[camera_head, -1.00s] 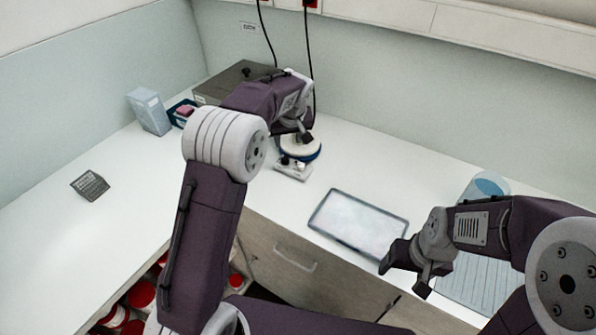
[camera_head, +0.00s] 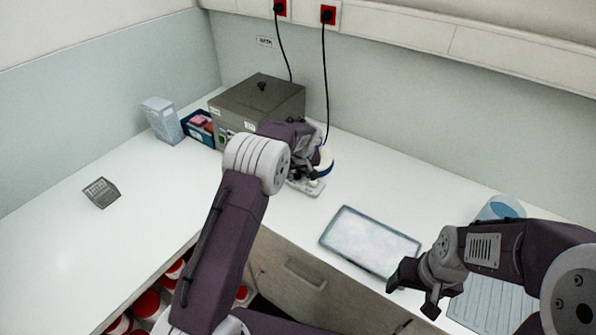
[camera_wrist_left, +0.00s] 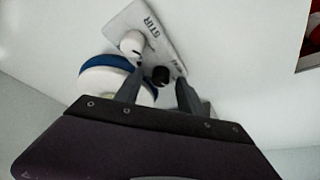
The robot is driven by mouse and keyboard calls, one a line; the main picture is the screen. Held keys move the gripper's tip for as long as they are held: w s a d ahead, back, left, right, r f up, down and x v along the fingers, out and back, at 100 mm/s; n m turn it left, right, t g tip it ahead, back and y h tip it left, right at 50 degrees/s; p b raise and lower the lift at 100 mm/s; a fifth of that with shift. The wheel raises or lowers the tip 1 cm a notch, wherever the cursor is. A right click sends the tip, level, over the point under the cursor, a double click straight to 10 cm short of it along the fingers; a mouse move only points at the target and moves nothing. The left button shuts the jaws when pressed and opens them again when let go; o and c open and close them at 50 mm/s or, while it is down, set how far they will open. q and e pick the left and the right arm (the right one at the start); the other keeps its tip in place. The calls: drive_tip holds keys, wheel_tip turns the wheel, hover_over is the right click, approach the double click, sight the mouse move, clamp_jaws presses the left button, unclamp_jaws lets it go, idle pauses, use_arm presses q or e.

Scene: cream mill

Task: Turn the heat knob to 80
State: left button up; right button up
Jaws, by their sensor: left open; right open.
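The hotplate stirrer has a round white plate with a blue band (camera_head: 325,161) and a pale front panel (camera_head: 308,188), partly hidden behind my left arm. In the left wrist view its panel (camera_wrist_left: 172,42) reads STIR and carries a white knob (camera_wrist_left: 131,42) and a black knob (camera_wrist_left: 160,76). The heat label and knob settings are not readable. My left gripper (camera_wrist_left: 160,80) is open, with its fingers on either side of the black knob; contact cannot be told. My right gripper (camera_head: 410,290) is open and empty near the tray at the right.
A grey metal box (camera_head: 265,98) stands behind my left arm. A blue bin (camera_head: 199,128) and a pale box (camera_head: 161,119) stand left of it. A shallow tray (camera_head: 370,242) lies right of the stirrer.

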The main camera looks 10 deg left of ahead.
use_arm(q)
clamp_jaws()
